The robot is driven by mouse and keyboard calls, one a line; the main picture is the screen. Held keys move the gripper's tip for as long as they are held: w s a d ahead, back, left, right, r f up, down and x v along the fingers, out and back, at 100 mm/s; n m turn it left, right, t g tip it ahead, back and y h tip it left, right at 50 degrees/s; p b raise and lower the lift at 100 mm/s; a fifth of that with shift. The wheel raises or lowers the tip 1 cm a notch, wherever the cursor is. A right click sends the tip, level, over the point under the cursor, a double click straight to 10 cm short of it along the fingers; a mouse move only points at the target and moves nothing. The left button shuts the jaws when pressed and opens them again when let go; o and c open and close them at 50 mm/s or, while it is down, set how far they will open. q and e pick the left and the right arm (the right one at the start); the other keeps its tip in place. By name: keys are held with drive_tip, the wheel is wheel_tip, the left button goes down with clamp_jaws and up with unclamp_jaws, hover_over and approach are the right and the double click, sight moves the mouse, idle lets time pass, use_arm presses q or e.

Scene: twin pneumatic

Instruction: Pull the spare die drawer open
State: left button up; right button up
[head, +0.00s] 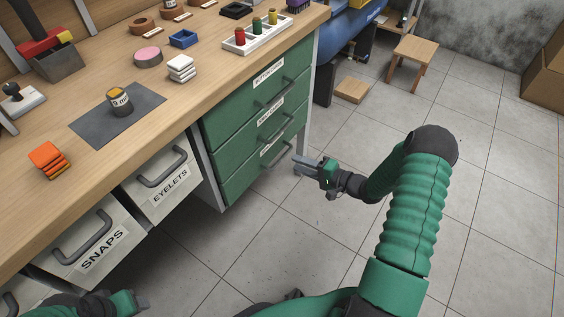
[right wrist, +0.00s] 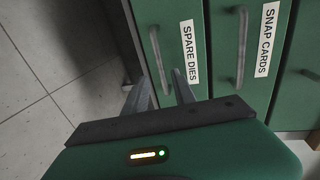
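The spare die drawer (head: 240,180) is the bottom of the green drawers under the bench. It looks shut. In the right wrist view its green front (right wrist: 182,22) carries the label "SPARE DIES", with a grey bar handle (right wrist: 157,52) beside it. My right gripper (head: 299,165) is in front of this drawer. In the right wrist view its two fingers (right wrist: 163,80) are apart, with the handle's near end appearing between the tips; contact cannot be told. My left gripper (head: 138,301) is low at the left below the white bins, its fingers too unclear to judge.
The snap cards drawer (right wrist: 252,20) is directly above. White bins labelled SNAPS (head: 95,250) and EYELETS (head: 165,185) hang left of the drawers. The wooden bench top (head: 200,110) holds small items. A stool (head: 413,52) stands farther back.

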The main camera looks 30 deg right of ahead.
sight(283, 157)
drive_tip(key=b+x, duration=0.2)
drive_tip(key=x, duration=0.5)
drive_tip(key=shift+f+b, duration=0.1)
drive_tip(key=shift+b, duration=0.25)
drive_tip(key=shift+w, duration=0.25)
drive_tip(key=shift+a, duration=0.1)
clamp_jaws()
drive_tip(key=shift+s, duration=0.1)
idle(0.4)
